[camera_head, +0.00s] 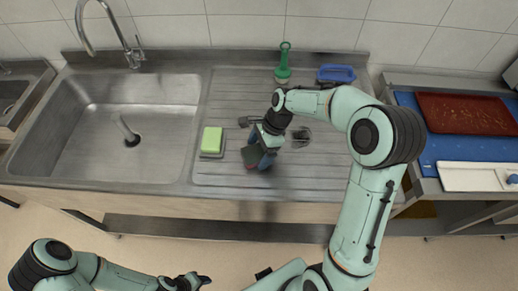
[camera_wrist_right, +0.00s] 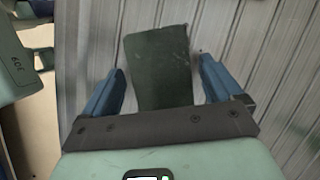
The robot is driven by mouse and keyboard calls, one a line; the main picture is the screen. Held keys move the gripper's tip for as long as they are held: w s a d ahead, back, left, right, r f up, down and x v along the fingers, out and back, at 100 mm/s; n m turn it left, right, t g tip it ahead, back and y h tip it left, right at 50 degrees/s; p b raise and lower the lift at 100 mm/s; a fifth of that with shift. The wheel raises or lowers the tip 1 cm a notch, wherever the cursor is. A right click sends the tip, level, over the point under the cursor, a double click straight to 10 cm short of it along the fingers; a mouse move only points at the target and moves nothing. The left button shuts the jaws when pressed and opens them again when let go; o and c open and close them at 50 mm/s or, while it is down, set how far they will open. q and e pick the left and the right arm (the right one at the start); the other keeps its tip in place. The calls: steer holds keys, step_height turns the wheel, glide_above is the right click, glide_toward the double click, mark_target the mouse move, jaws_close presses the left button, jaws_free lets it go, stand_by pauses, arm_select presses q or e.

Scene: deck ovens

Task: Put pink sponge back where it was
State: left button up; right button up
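A flat block with a dark green top, probably the pink sponge (camera_head: 251,156), is at my right gripper over the drainboard. A faint pink tint shows at its lower edge. In the right wrist view this dark green face (camera_wrist_right: 160,65) lies between the two blue fingers of my right gripper (camera_wrist_right: 161,78), with a narrow gap visible on either side. That gripper points down in the head view (camera_head: 259,158); whether the block touches the drainboard is unclear. My left gripper (camera_head: 193,281) is low at the bottom edge, away from the counter; its fingers are unclear.
A light green sponge (camera_head: 212,137) sits on a small grey holder (camera_head: 211,155) left of my right gripper. The sink basin (camera_head: 80,125) is further left. A green brush (camera_head: 283,70) and a blue dish (camera_head: 336,74) stand behind. A red tray (camera_head: 465,113) is at right.

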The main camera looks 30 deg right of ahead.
arm_select(q)
steer(key=shift+w+r+p, duration=0.7)
steer(key=shift+w+r, duration=0.2)
steer(key=shift+r, duration=0.05)
arm_select(e)
steer(key=v, duration=1.2)
steer(key=shift+r, duration=0.2)
